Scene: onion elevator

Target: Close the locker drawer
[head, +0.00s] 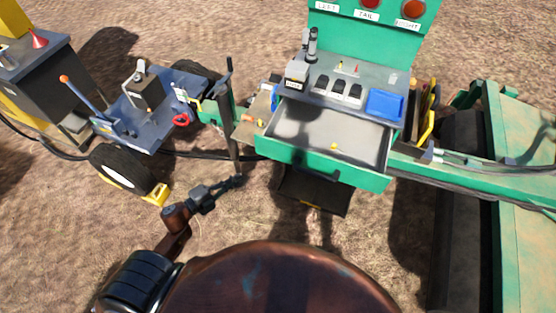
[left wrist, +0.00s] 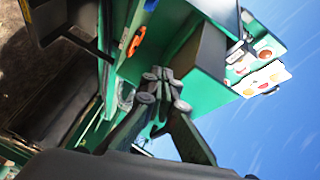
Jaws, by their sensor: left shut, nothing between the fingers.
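The locker drawer (head: 350,174) stands pulled open toward me in the head view, below the green control console (head: 352,30). It has a green front and a pale grey inside. A small yellow object (head: 334,146) shows inside it. My left gripper (head: 240,181) is shut and empty, to the left of the drawer front and apart from it in the head view. In the left wrist view the fingers (left wrist: 158,73) come together in front of green panels, and I cannot tell whether they touch. My right gripper is not in view.
A blue tray (head: 385,104) and several dark switches sit on the console shelf. A dark step (head: 312,194) lies below the drawer. A blue wheeled trailer (head: 150,125) with levers stands at left. A green frame (head: 510,140) is at right. Bare ground lies between my arm and the machine.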

